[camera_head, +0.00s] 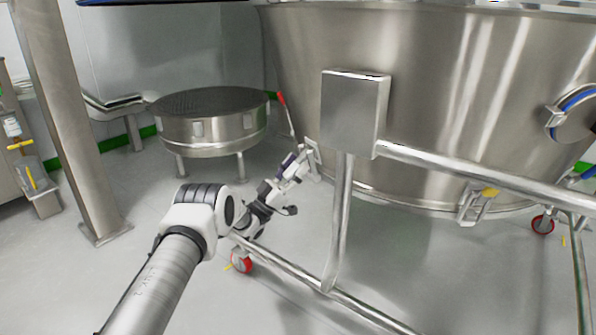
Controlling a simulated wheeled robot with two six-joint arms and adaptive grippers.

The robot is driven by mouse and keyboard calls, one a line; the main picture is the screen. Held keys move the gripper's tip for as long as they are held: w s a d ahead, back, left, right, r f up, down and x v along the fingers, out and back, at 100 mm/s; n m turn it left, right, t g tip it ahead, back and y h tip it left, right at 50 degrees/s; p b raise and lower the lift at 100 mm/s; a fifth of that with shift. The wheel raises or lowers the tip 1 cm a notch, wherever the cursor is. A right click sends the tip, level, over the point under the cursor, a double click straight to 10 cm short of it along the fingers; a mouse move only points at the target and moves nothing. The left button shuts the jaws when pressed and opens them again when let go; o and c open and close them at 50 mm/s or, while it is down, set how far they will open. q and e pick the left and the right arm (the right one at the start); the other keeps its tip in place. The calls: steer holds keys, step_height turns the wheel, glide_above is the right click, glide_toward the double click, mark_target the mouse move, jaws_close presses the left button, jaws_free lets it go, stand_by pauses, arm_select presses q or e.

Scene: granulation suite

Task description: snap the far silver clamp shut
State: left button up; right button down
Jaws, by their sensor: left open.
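A large steel vessel (440,90) fills the right half of the view. A silver clamp (314,157) sits on its lower left side, partly hidden by my gripper. A thin lever with a red grip (281,98) stands up steeply just above and left of it. My left gripper (301,157) is at the end of the arm, open, close beside this clamp; I cannot tell whether it touches. A second silver clamp (475,202) with a yellow part is on the lower front of the vessel, well to the right. My right gripper is not in view.
A steel frame with a box (355,112), a post and a rail (480,175) stands in front of the vessel, right of my arm. A red caster (241,262) is below the arm. A round sieve-topped tub (212,118) stands behind left.

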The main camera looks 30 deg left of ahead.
arm_select(q)
steer(key=shift+w+d+r, duration=0.1)
steer(key=shift+w+r, duration=0.2)
steer(key=shift+r, duration=0.05)
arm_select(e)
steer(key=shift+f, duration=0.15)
